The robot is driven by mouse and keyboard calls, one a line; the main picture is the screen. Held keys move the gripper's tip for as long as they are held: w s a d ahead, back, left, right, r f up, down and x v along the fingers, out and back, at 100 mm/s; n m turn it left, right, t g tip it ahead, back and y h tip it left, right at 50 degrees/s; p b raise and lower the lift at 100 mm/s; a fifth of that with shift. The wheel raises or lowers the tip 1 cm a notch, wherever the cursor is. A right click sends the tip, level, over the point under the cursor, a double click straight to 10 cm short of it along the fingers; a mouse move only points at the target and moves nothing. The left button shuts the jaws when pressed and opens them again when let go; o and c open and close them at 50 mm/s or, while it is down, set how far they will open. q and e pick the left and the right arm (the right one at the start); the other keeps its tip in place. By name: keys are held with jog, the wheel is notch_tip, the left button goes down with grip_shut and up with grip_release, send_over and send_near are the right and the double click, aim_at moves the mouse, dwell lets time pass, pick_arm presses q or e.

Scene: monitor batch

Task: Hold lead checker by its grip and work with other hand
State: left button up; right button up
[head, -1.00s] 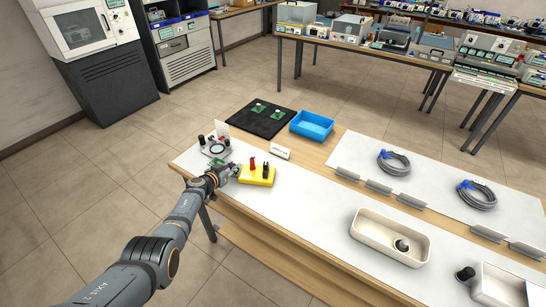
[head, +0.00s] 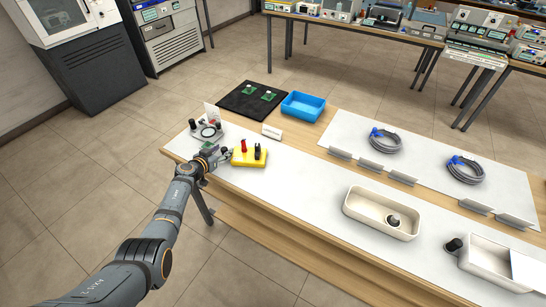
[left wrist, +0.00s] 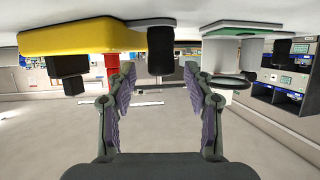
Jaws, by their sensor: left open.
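A yellow block (head: 242,160) with a red post (head: 243,146) and black posts lies near the left end of the workbench; I take it to be part of the lead checker. In the left wrist view, which is upside down, the yellow block (left wrist: 75,38) shows at top left. A black cylindrical grip (left wrist: 160,50) on a small grey base stands beside it, ahead of the gap between my fingers. I cannot tell whether it joins the yellow block. My left gripper (head: 219,156) is open and empty, just left of the block. My right gripper is not in view.
A ring-shaped fixture (head: 208,131) stands close behind my left gripper, with a green board near it. A black mat (head: 240,104), blue tray (head: 302,106), cable coils (head: 385,140) and cream trays (head: 360,219) are on the bench.

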pick_arm(q)
jog(key=v, duration=1)
jog(key=shift+a+f, duration=0.15)
jog(key=shift+a, duration=0.2)
jog(key=s+a+f+n+g+y, duration=0.2)
jog(key=s+a+f+y, duration=0.1)
jog(key=s+f, duration=1.05)
jog(key=s+a+f+n+g+y, duration=0.1)
jog(key=s+a+f+n+y, duration=0.15)
jog(key=s+f, duration=1.05)
jog(key=s+f+g, duration=0.2)
jog(key=s+f, duration=0.3)
jog(key=s, duration=0.4)
jog(key=s+d+f+g, duration=0.1)
jog(key=s+f+g, duration=0.2)
jog(key=s, duration=0.6)
jog(key=s+d+f+g, duration=0.1)
jog(key=s+f+g, duration=0.2)
jog(key=s+f, duration=0.4)
jog(key=s, duration=0.3)
jog(key=shift+f+m, duration=0.35)
